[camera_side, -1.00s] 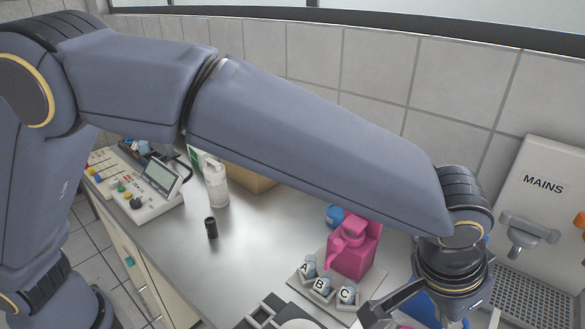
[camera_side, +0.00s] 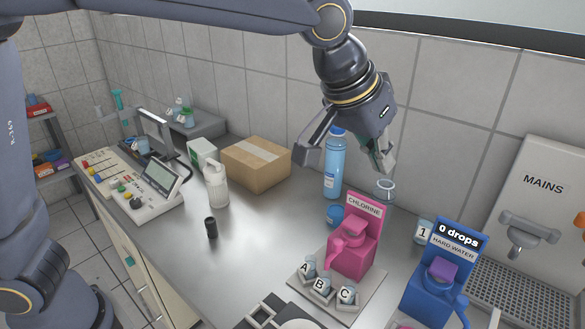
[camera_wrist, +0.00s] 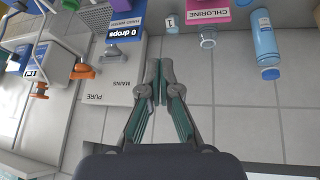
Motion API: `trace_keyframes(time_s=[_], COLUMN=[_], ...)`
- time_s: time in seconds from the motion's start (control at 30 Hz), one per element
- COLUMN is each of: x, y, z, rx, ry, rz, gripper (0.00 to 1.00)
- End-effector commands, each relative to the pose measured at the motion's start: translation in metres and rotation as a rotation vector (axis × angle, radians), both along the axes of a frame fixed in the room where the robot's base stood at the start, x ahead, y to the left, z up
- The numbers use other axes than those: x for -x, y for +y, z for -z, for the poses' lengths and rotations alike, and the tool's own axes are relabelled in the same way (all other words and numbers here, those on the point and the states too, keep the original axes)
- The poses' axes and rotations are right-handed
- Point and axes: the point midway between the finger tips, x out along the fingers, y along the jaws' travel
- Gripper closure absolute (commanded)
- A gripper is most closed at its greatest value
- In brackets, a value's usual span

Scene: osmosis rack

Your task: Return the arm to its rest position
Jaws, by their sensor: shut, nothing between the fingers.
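My gripper (camera_side: 345,160) hangs in the air above the back of the bench, in front of the tiled wall. In the side view it is just over the blue bottle (camera_side: 334,165) and up from the pink chlorine stand (camera_side: 354,250). In the wrist view my gripper (camera_wrist: 159,68) has its two fingers together, with nothing between them. My forearm runs across the top of the side view. Part of the arm is cut off by the picture's edge.
The blue hard water stand (camera_side: 432,292) reads "0 drops" at the right, near the MAINS panel (camera_side: 545,180). A cardboard box (camera_side: 256,163), white bottle (camera_side: 216,185) and control console (camera_side: 133,188) stand to the left. Vials lettered A, B, C (camera_side: 322,287) sit in front.

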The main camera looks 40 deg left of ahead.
Motion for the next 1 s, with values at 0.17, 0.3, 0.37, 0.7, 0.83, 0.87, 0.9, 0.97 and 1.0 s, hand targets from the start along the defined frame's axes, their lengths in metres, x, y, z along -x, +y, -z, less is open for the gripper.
trace_keyframes(time_s=[0.17, 0.3, 0.37, 0.7, 0.83, 0.87, 0.9, 0.97, 1.0], x=[0.034, 0.100, 0.131, 0.217, 0.216, 0.216, 0.216, 0.216, 0.216], y=[0.146, 0.230, 0.252, 0.269, 0.269, 0.269, 0.269, 0.269, 0.269], z=[-0.046, -0.042, -0.030, 0.057, 0.056, 0.056, 0.056, 0.056, 0.056], rx=[0.043, 0.026, 0.010, -0.103, -0.114, -0.114, -0.114, -0.114, -0.114], ry=[-0.055, -0.084, -0.087, 0.034, 0.029, 0.029, 0.030, 0.030, 0.030], rz=[-0.201, -0.310, -0.340, -0.220, -0.200, -0.200, -0.201, -0.201, -0.201], gripper=[1.00, 1.00, 1.00, 1.00, 1.00, 1.00, 1.00, 1.00, 1.00])
